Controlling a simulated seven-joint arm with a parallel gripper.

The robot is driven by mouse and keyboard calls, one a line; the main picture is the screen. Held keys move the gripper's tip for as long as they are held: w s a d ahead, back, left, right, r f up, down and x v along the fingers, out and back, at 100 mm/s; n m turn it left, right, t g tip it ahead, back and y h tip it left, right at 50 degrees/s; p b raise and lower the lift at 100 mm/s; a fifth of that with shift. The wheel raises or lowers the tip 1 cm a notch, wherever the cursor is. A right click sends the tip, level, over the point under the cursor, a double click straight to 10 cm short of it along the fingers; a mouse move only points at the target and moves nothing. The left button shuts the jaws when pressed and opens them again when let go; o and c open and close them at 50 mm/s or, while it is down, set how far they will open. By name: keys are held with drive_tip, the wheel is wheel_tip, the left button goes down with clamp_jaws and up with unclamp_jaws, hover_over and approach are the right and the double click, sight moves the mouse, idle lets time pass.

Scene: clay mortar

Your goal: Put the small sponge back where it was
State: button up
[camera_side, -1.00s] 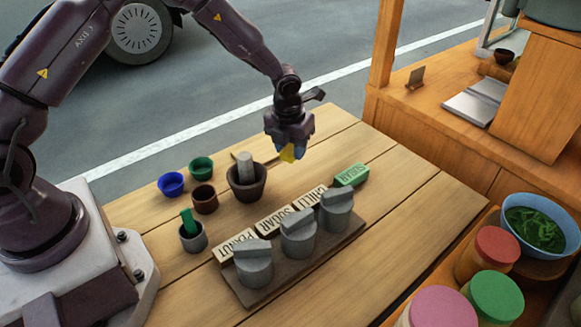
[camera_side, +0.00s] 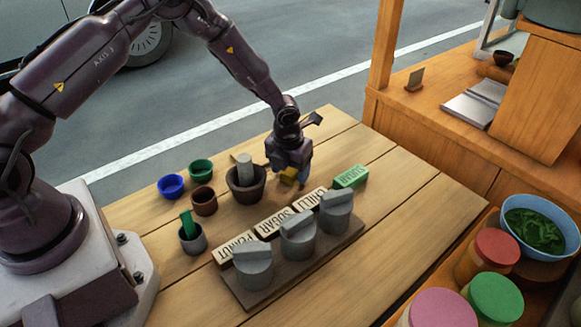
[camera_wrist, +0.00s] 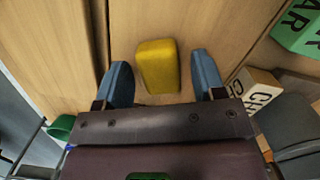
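The small sponge is a yellow block (camera_wrist: 158,66); in the side view it (camera_side: 290,174) shows partly behind my fingers, low at the table top. My gripper (camera_side: 290,180) is down over the table, right of the mortar. In the wrist view the blue fingers of my gripper (camera_wrist: 161,75) stand on either side of the sponge. A clear gap shows on its right and a thin one on its left, so my gripper looks open around it. Whether the sponge's underside touches the table is hidden.
The mortar with its pestle (camera_side: 245,184) stands close left of my gripper. Small bowls (camera_side: 171,186) stand left.

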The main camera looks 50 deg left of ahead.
wheel_tip(320, 180, up, 12)
drive_tip(key=s, duration=0.1)
wheel_tip(320, 180, up, 9)
drive_tip(key=n+y, duration=0.1)
drive_tip(key=n, duration=0.5)
hover_over(288, 173)
drive_tip(key=s, duration=0.4)
drive_tip(key=s+r+n+t, duration=0.1)
drive_tip(key=s+r+n, duration=0.3)
drive_tip(key=s+n, duration=0.3)
drive_tip(key=s+d+r+n+t+h, duration=0.1)
drive_tip(key=s+r+n, duration=0.4)
drive_tip(key=n, duration=0.5)
drive_tip(key=s+r+n+t, duration=0.2)
drive_tip(key=s+r+n, duration=0.2)
drive_tip(key=s+n, duration=0.4)
drive_tip(key=shift+s+d+r+n+h, duration=0.15)
drive_tip(key=shift+s+r+n+h, duration=0.15)
drive_tip(key=shift+s, duration=0.75)
